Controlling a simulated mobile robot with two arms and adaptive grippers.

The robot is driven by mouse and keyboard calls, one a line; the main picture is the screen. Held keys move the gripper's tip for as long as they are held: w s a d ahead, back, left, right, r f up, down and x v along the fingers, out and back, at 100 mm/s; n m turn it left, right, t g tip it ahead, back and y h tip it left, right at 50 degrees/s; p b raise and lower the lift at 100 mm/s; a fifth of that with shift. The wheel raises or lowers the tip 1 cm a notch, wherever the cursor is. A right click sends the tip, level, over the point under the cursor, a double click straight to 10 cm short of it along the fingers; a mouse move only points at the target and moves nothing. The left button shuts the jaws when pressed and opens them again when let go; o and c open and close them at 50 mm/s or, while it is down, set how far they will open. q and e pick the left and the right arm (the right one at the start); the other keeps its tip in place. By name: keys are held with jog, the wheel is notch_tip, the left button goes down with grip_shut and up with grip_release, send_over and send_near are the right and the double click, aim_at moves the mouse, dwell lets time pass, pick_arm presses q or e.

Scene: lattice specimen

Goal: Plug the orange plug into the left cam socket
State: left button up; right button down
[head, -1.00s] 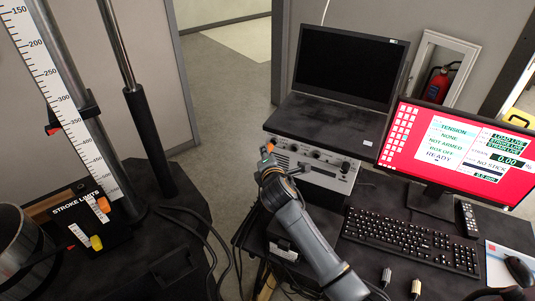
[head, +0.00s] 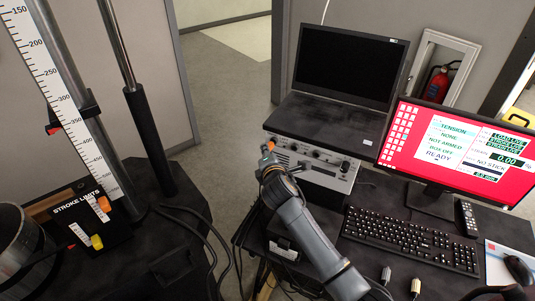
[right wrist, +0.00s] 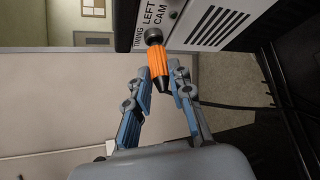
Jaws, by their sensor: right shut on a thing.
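The orange plug (right wrist: 159,68) is in the right wrist view, its black front end at the panel face by the "LEFT CAM" label. That end overlaps the left cam socket (right wrist: 153,35), hiding most of it; I cannot tell how deep it sits. A bit of orange shows in the head view (head: 270,146). My right gripper (right wrist: 162,82) is shut on the plug, one finger on each side. In the head view my right gripper (head: 268,160) is at the left end of the grey instrument box. My left gripper is not in view.
The grey instrument box (head: 345,178) stands under a black laptop (head: 345,65). A red-screened monitor (head: 455,150), a keyboard (head: 410,238) and two loose plugs (head: 415,287) are to the right. Black cables (head: 215,240) hang on the left of the desk.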

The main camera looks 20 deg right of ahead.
jog(key=shift+w+d, duration=0.35)
dwell(0.4)
jog(key=shift+w+d+r, duration=0.1)
jog(key=shift+d+r, duration=0.1)
jog(key=shift+r, duration=0.05)
dwell(0.4)
jog(key=c, duration=1.3)
grip_release()
jog(key=shift+c, duration=0.2)
jog(key=shift+o, duration=1.2)
jog(key=shift+w+f, duration=0.1)
jog(key=shift+f, duration=0.15)
jog(key=o, duration=0.5)
jog(key=shift+c, duration=0.2)
